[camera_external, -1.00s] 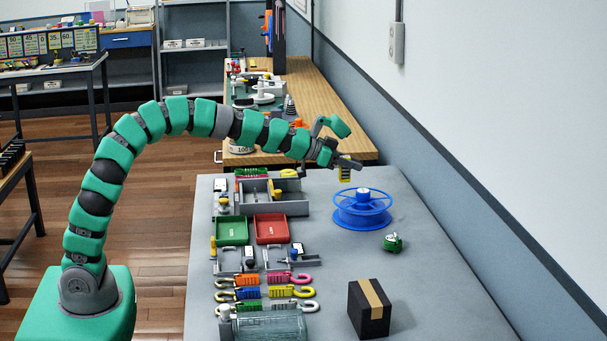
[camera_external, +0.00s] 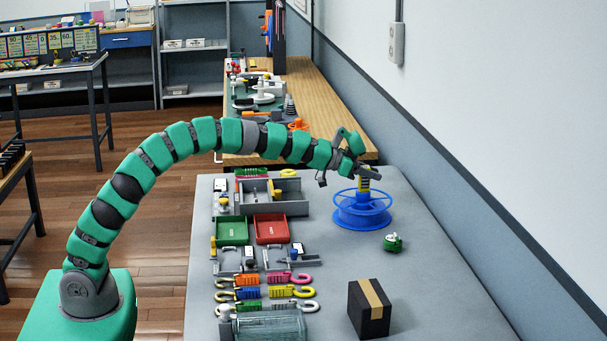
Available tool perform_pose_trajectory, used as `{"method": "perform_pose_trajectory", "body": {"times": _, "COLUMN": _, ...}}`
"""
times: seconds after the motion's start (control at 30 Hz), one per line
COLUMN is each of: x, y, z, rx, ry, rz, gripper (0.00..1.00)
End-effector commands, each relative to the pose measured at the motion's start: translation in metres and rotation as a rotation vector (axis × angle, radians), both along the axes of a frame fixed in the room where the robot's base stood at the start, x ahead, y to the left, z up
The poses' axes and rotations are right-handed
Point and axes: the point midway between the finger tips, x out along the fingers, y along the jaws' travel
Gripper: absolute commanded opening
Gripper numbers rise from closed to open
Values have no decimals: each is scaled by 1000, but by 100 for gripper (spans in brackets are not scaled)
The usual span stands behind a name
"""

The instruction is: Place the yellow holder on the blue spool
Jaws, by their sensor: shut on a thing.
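The blue spool (camera_external: 350,219) lies flat on the grey table, toward its far right side. The yellow holder (camera_external: 363,184) is small, upright and yellow with dark parts. My gripper (camera_external: 366,174) is shut on the top of the yellow holder. The holder is directly over the middle of the spool, at the hub. I cannot tell whether its lower end touches the hub. The hub's top is partly hidden behind the holder.
A green strap coil (camera_external: 393,242) lies just in front of the spool. A black box with a tan stripe (camera_external: 369,309) stands nearer. Green (camera_external: 232,231) and red (camera_external: 271,229) trays and several coloured hooks fill the left side. The front right of the table is clear.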

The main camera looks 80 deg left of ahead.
Motion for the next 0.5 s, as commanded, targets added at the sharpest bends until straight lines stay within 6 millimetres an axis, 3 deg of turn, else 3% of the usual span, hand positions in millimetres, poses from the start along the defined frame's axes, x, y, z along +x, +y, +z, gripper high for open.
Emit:
{"method": "perform_pose_trajectory", "body": {"times": 0.33, "x": 0, "y": 0, "z": -2, "rx": 0, "ry": -1, "rz": 1, "gripper": 2}}
{"method": "perform_pose_trajectory", "body": {"times": 0.37, "x": 0, "y": 0, "z": -2, "rx": 0, "ry": -1, "rz": 1, "gripper": 30}}
{"method": "perform_pose_trajectory", "body": {"times": 0.4, "x": 0, "y": 0, "z": -2, "rx": 0, "ry": -1, "rz": 1, "gripper": 41}}
{"method": "perform_pose_trajectory", "body": {"times": 0.43, "x": 0, "y": 0, "z": -2, "rx": 0, "ry": -1, "rz": 0, "gripper": 49}}
{"method": "perform_pose_trajectory", "body": {"times": 0.5, "x": 0, "y": 0, "z": -2, "rx": 0, "ry": -1, "rz": 1, "gripper": 49}}
